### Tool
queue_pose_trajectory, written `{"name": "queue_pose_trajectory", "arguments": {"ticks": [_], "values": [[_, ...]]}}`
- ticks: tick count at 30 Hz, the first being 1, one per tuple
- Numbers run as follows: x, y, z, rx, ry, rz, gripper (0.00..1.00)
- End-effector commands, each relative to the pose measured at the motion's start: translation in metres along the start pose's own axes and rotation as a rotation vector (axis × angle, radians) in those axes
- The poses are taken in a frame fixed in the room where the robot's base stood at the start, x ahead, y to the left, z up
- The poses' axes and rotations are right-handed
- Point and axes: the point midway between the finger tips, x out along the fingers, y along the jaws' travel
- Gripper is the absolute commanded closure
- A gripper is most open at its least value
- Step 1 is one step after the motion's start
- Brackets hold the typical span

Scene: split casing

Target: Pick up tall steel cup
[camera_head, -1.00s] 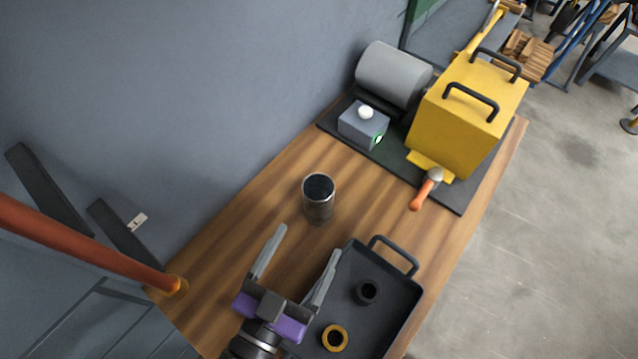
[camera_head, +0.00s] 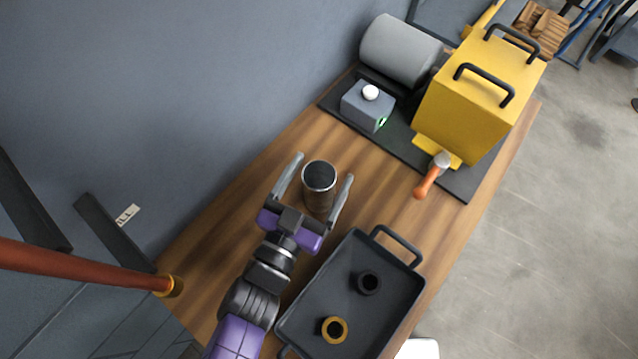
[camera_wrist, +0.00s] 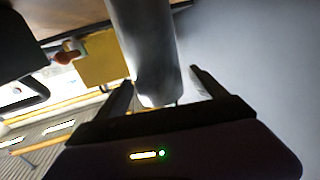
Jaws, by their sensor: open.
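The tall steel cup (camera_head: 319,186) stands upright on the wooden table, with a shiny rim and a dark inside. My gripper (camera_head: 325,168) is open, with one finger on each side of the cup. In the head view the fingers reach along the cup's left and right sides; I cannot tell whether either touches it. In the wrist view the cup (camera_wrist: 146,50) rises as a pale grey cylinder between the two dark fingers (camera_wrist: 160,85). The cup's lower part is partly hidden by my gripper in the head view.
A black tray (camera_head: 318,281) with handles holds a black ring (camera_head: 368,282) and a brass ring (camera_head: 334,329), just right of my arm. Behind are a yellow box (camera_head: 478,100), an orange-handled lever (camera_head: 428,182), and a grey box with white knob (camera_head: 367,106). Table left of the cup is clear.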

Motion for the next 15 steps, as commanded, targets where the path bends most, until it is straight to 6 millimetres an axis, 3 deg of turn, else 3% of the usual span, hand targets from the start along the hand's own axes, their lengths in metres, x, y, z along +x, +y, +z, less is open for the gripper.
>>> {"name": "queue_pose_trajectory", "arguments": {"ticks": [8, 15], "values": [[0.0034, 0.0001, 0.0006, -0.001, 0.000, -0.001, 0.20], [0.0031, 0.0002, 0.0006, -0.001, -0.001, 0.000, 0.67]]}}
